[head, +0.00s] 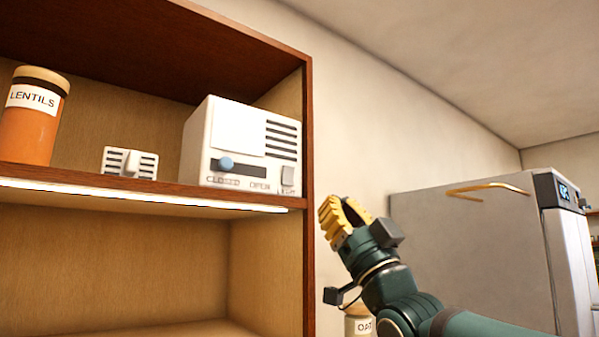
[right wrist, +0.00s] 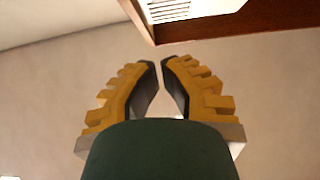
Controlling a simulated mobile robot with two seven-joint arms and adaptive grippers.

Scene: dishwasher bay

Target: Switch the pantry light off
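A white control box (head: 243,143) stands on the upper shelf at its right end. Its front has a slot with a blue slider knob (head: 226,163) at the end marked CLOSED. A small grey switch (head: 288,176) sits at the lower right corner, above small lettering that seems to read LIGHT. The light strip (head: 150,199) under the shelf glows white. My right gripper (head: 338,203) is empty, to the right of and below the box, apart from it. Its fingertips (right wrist: 158,63) come almost together in the right wrist view. My left gripper is out of view.
A LENTILS jar (head: 32,120) and a small vented plate (head: 130,162) share the shelf left of the box. The shelf's right side panel (head: 308,150) stands between box and gripper. A grey appliance (head: 470,240) is at right; another jar (head: 358,322) is partly hidden behind my arm.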

